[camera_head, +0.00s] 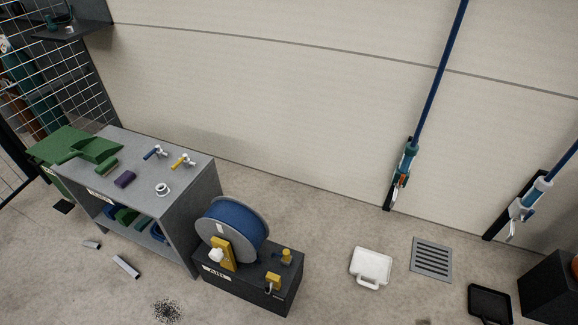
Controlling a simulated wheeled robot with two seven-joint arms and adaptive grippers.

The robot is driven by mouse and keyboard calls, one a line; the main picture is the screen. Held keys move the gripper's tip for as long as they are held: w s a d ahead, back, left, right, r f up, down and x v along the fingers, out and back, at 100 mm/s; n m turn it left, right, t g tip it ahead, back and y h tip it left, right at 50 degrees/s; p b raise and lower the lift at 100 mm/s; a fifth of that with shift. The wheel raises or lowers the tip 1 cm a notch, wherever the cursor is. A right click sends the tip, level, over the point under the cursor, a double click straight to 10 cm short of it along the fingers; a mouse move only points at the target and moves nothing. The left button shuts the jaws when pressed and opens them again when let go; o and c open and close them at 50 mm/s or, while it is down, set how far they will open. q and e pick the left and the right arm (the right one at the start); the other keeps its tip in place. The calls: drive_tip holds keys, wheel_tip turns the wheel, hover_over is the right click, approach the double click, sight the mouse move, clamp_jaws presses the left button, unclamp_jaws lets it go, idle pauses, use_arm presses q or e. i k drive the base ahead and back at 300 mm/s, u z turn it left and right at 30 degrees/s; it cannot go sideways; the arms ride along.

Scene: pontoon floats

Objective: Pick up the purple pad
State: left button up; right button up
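The purple pad (125,179) is a small dark block lying on the grey top of a shelf unit (190,190) at the left. It lies near the front edge of that top, between the green items and a white ring-shaped piece. Nothing covers it. Neither of my grippers shows in the head view.
Green trays (90,150), a blue-handled tap (155,152), a yellow-handled tap (183,161) and the white ring (162,189) share the top. A blue reel (236,222) on a dark box stands to the right. A white case (370,266) and black tray (490,304) lie on the floor.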

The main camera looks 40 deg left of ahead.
sight(125, 178)
drive_tip(key=u, duration=2.4)
